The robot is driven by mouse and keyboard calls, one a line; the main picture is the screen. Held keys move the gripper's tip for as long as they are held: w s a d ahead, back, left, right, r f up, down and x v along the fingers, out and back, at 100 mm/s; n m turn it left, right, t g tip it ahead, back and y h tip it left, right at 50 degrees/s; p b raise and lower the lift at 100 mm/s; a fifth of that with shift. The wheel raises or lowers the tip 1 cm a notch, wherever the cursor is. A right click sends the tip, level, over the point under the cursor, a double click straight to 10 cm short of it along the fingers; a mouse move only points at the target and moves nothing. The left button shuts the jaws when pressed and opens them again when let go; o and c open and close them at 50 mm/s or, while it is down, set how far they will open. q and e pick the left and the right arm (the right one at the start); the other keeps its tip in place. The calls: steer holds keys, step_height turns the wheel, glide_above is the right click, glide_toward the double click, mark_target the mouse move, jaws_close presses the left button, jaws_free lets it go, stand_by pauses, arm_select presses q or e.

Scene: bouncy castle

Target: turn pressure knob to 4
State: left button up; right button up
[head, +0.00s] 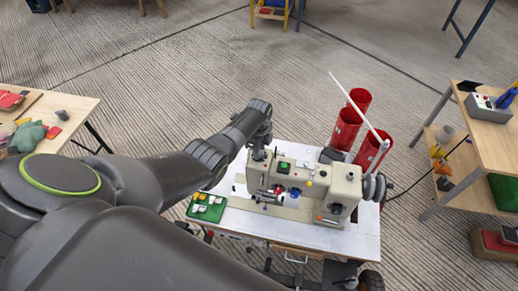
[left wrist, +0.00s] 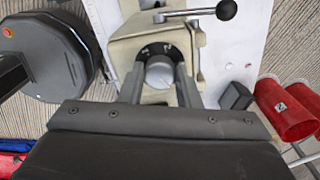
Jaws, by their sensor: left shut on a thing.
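The cream sewing machine (head: 318,190) stands on a white-topped table. In the left wrist view, the round grey pressure knob (left wrist: 160,72) sits on the machine's end, with a black dial (left wrist: 158,49) bearing small white marks behind it. I cannot read the setting surely. My left gripper (left wrist: 160,80) is shut on the knob, one finger on each side. In the head view my left gripper (head: 259,148) reaches the machine's left end from above, and the knob is hidden there. My right gripper is not in view.
A lever with a black ball (left wrist: 226,10) juts out near the knob. Red thread cones (head: 346,128) and a slanting white rod (head: 355,105) stand behind the machine. A green tray (head: 207,207) lies at the table's left. Side tables stand left and right.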

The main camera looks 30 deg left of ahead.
arm_select(q)
steer(key=o, duration=1)
steer(key=shift+w+r, duration=0.1)
steer(key=shift+r, duration=0.45)
step_height(320, 180, up, 16)
steer(key=shift+r+p, duration=0.2)
steer(key=shift+p, duration=0.35)
steer(key=shift+f, duration=0.1)
